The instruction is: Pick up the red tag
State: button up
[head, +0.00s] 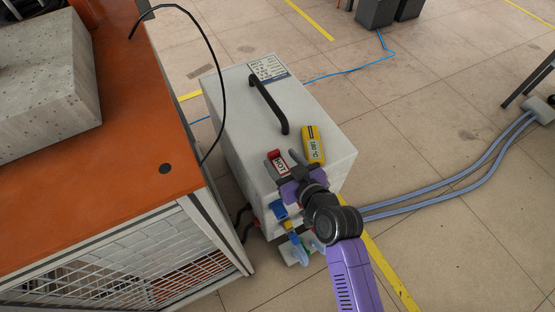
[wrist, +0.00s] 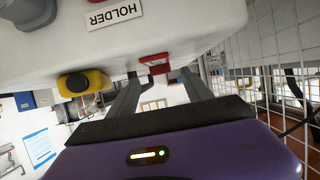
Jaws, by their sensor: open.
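The red tag (head: 273,154), with a white lettered label, is at the front top edge of the white heater box (head: 240,105). In the wrist view the red tag (wrist: 154,60) shows between the ends of the two dark fingers. My gripper (head: 284,164) is open at that edge, its fingers (wrist: 160,75) on either side of the tag. I cannot tell whether either finger touches it. The gripper and wrist partly hide the box's front face in the head view.
A yellow device (head: 313,145) lies on the box close to the right of my gripper. A black handle (head: 268,104) arches over the box top. An orange-topped bench (head: 130,150) with mesh sides stands close on the left. Grey hoses (head: 460,190) cross the open floor at right.

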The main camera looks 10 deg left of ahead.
aim_at(275, 154)
jog(key=x, duration=0.3)
jog(key=shift+a+f+b, duration=0.1)
jog(key=shift+a+b, duration=0.05)
jog(key=shift+b, duration=0.2)
grip_shut()
